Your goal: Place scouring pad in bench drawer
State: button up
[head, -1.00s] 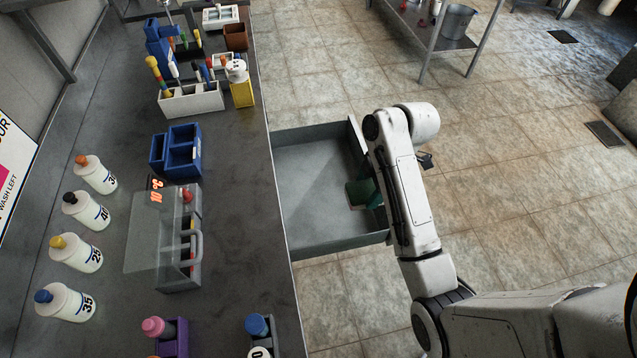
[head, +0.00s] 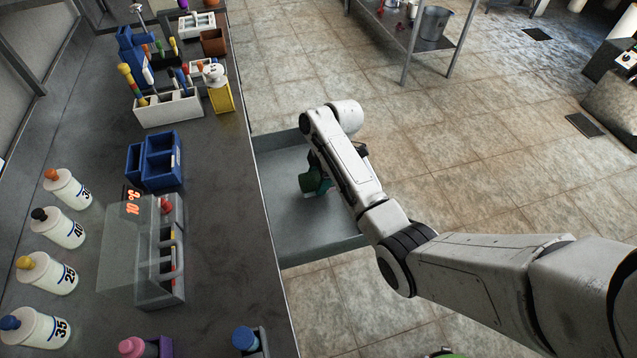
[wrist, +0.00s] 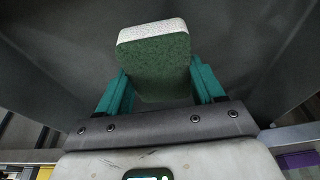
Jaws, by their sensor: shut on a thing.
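The scouring pad (wrist: 155,60) is a green block with a white layer along one edge. In the wrist view it sits between the two teal fingers of my gripper (wrist: 160,88), which is shut on it. In the head view the green pad and gripper (head: 314,182) show over the open bench drawer (head: 285,215), partly hidden by my arm. The drawer is a grey metal tray pulled out from the bench's right side. Its visible floor is bare. I cannot tell whether the pad touches the drawer floor.
The grey bench (head: 215,215) runs along the left. It carries numbered bottles (head: 58,227), a clear-lidded unit (head: 160,250), a blue bin (head: 156,160) and a white tool caddy (head: 168,108). A metal rack (head: 430,40) stands at the back. The tiled floor to the right is open.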

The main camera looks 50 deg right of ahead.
jog(key=shift+f, duration=1.6)
jog(key=shift+f, duration=0.1)
jog(key=o, duration=0.9)
jog(key=shift+o, duration=0.2)
jog(key=v, duration=1.2)
jog(key=shift+w, duration=0.1)
